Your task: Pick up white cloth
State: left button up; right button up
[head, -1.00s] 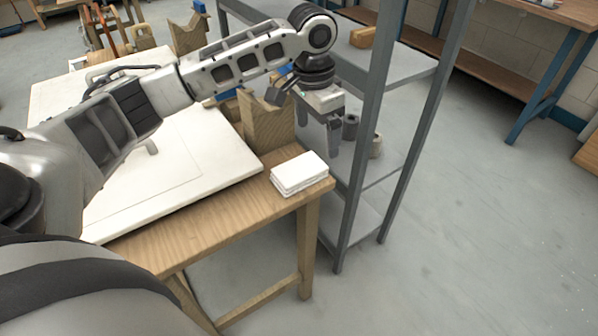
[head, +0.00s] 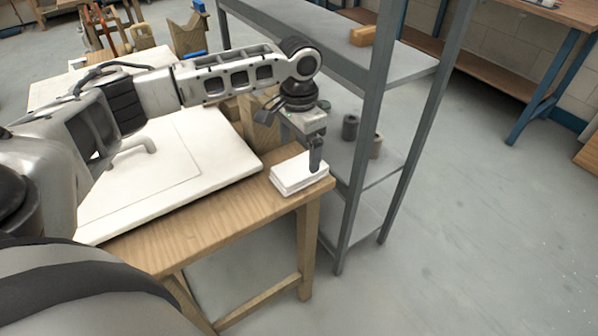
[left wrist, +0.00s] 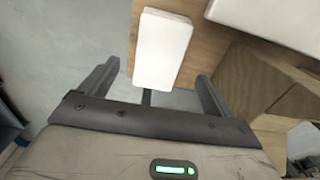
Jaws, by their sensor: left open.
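The white cloth (head: 290,176) is a folded, layered stack lying flat near the front right corner of the wooden table (head: 190,220). My left gripper (head: 312,160) hangs fingers-down above the cloth's far right part, and one finger hides a little of it. In the left wrist view, the cloth (left wrist: 163,48) lies ahead of the open fingers (left wrist: 155,85), between their lines, with nothing held. I cannot tell from the head view how high the fingertips are above the cloth. My right gripper is not in view.
A white board (head: 165,190) covers much of the tabletop. A wooden block (head: 262,130) stands behind the cloth. Floor at right is clear.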

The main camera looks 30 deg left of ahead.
aim_at(299, 167)
pick_arm(q)
notch_tip(299, 167, down, 5)
jog(key=shift+r, duration=0.15)
jog(key=shift+c, duration=0.3)
jog(key=c, duration=1)
notch_tip(299, 167, up, 10)
jog(key=shift+r+p, duration=0.1)
jog(key=shift+p, duration=0.2)
